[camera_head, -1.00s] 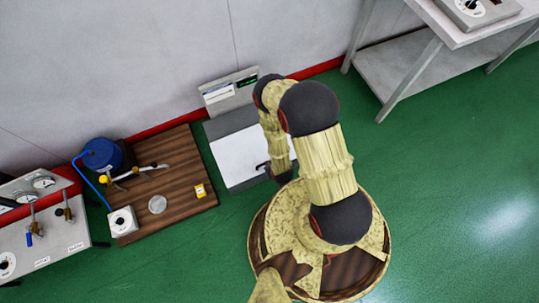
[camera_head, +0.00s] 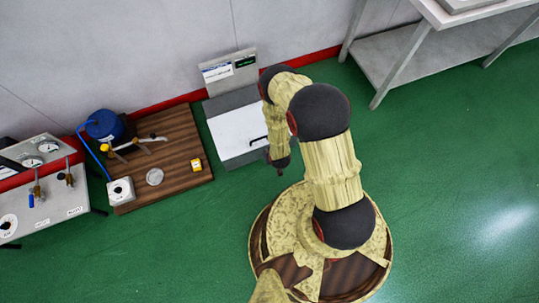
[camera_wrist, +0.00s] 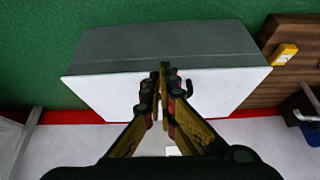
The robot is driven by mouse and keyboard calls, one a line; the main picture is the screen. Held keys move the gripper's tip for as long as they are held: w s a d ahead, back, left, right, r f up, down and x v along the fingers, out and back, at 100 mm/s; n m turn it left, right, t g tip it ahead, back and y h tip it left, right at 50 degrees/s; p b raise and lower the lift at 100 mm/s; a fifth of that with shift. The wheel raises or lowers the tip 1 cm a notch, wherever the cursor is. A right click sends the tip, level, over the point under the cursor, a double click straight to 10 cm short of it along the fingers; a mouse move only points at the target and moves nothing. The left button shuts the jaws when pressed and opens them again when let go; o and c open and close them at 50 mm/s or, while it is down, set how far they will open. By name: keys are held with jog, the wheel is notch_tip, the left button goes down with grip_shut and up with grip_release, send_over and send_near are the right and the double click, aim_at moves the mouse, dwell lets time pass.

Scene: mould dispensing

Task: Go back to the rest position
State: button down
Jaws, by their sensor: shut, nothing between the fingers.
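My gripper (camera_wrist: 160,75) is shut and empty in the wrist view, its two fingers together. In the head view my gripper (camera_head: 280,171) hangs at the end of my bent arm, just right of the cabinet's front (camera_head: 228,132). The cabinet's small black handle (camera_head: 258,141) shows beside my wrist. My fingertips are small and dark there.
Left of the cabinet is a wooden board (camera_head: 185,140) with a blue container (camera_head: 103,124), a yellow block (camera_head: 196,165) and a round clear dish (camera_head: 155,177). A grey gauge panel (camera_head: 50,205) is at far left. A metal table (camera_head: 440,60) stands upper right. Green floor is clear right.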

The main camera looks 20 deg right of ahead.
jog(key=shift+s, duration=0.25)
jog(key=s+g, duration=0.6)
jog(key=s, duration=0.8)
jog(key=w+r+g+p, duration=0.1)
jog(key=w+r, duration=0.1)
jog(key=r, duration=1.8)
jog(key=w+r+g+p, duration=0.1)
jog(key=w+r+p, duration=0.1)
jog(key=r, duration=1.8)
jog(key=s+r+t+p, duration=0.2)
jog(key=s+r+t, duration=0.2)
jog(key=r, duration=1.6)
jog(key=s+a+r+t+p, duration=0.1)
jog(key=s+r+t+p, duration=0.1)
jog(key=r, duration=1.9)
jog(key=shift+s+t, duration=0.9)
